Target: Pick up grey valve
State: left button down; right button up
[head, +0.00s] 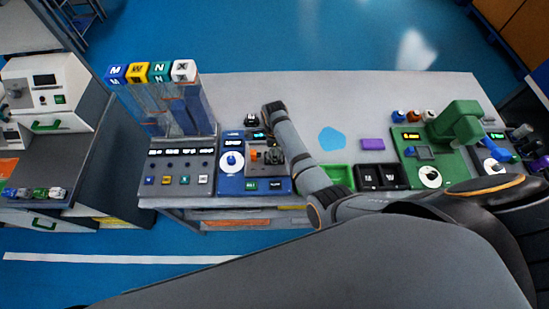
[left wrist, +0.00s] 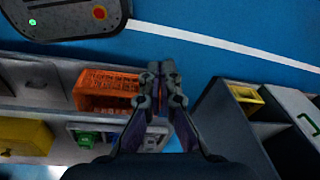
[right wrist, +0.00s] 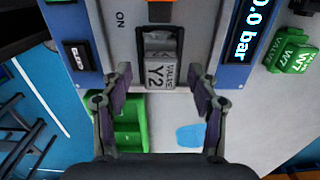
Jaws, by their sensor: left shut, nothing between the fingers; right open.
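The grey valve (right wrist: 160,76), lettered "VALVE Y2", sits in a dark slot of the blue and grey test station (right wrist: 112,22) in the right wrist view. My right gripper (right wrist: 163,88) is open, with one finger on each side of the valve and gaps between. In the head view the test station (head: 229,183) is left of centre, partly hidden by my right arm. My left gripper (left wrist: 160,78) is shut and empty in the left wrist view, with shelves and floor beyond it. It does not show in the head view.
A green valve (right wrist: 291,58) lies beside the station. A green tray (right wrist: 131,122) and a blue patch (right wrist: 190,135) are near my right fingers. Labelled cubes (head: 150,72) top a stand at the left. An orange crate (left wrist: 105,90) sits on a shelf. The table's back is mostly clear.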

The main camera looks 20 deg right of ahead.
notch_tip(320, 180, down, 2)
jog(key=shift+f+b, duration=0.1)
jog(key=shift+b, duration=0.35)
jog(key=shift+w, duration=0.1)
jog(key=c, duration=1.2)
pick_arm(q)
jog(key=shift+s+f, duration=0.9)
jog(key=shift+f, duration=0.25)
pick_arm(e)
grip_shut()
pick_arm(q)
jog(key=shift+r, duration=0.1)
pick_arm(e)
jog(key=shift+r, duration=0.2)
